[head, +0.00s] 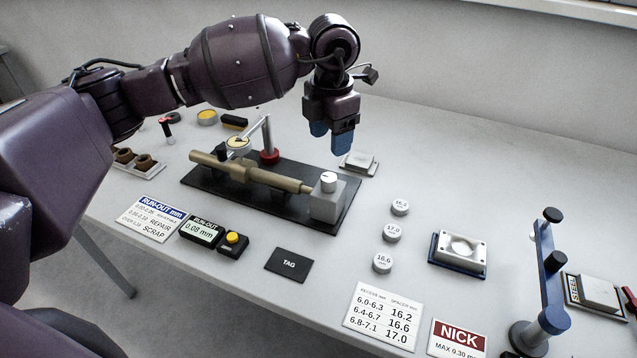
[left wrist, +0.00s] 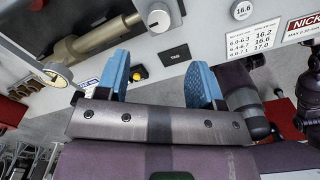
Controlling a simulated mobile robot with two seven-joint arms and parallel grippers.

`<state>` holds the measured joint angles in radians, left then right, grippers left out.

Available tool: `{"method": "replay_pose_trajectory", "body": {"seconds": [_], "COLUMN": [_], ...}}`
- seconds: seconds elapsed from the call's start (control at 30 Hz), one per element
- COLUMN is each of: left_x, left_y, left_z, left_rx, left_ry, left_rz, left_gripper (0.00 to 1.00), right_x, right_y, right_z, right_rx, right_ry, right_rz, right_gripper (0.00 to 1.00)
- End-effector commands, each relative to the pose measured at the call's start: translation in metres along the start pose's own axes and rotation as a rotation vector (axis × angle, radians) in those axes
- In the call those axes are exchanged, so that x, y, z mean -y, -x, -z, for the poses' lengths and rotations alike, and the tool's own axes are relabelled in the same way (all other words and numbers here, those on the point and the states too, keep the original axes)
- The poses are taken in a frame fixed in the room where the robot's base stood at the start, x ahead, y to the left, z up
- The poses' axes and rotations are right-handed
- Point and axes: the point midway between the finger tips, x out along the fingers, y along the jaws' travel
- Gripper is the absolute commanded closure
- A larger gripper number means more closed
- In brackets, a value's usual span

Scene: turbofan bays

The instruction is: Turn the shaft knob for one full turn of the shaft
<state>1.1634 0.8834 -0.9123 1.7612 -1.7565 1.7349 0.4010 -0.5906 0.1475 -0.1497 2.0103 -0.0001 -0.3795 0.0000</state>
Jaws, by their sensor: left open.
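The shaft knob (head: 328,180) is a small pale round knob with a dark mark, on a light grey block (head: 325,203) at the right end of the brass-coloured shaft (head: 262,176). The shaft lies on a black base plate (head: 235,205). A dial gauge (head: 238,144) stands over the shaft on a red-footed post. My left gripper (head: 331,130), with blue fingers, is above and behind the knob, apart from it. In the left wrist view, the fingers (left wrist: 163,80) are spread with nothing between them, and the knob (left wrist: 157,18) shows beyond them. My right gripper is not in view.
A run-out display (head: 202,230) reads 0.08 mm, beside a box with a yellow button (head: 232,239). A black TAG card (head: 289,264) and several numbered round spacers (head: 391,232) lie in front and right. A blue stand (head: 551,280) rises at the right.

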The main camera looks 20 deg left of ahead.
Motion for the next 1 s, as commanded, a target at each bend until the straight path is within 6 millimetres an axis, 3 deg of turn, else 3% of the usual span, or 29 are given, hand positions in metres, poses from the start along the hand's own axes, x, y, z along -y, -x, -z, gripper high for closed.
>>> {"method": "replay_pose_trajectory", "body": {"seconds": [0.13, 0.37, 0.8, 1.0], "left_x": [0.0, 0.001, 0.001, 0.001], "left_y": [0.0, -0.014, -0.085, -0.103], "left_z": [0.0, 0.001, 0.001, 0.001], "left_rx": [-0.001, -0.003, -0.005, -0.002], "left_ry": [0.107, 0.136, 0.134, 0.132], "left_rz": [-0.003, 0.0, 0.0, -0.001], "left_gripper": [0.39, 0.39, 0.39, 0.39], "right_x": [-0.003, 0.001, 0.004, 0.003], "right_y": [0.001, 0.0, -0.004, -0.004], "right_z": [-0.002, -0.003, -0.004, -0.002], "right_rx": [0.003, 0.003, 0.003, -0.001], "right_ry": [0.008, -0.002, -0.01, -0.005], "right_rz": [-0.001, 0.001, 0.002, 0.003], "right_gripper": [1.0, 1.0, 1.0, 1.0]}}
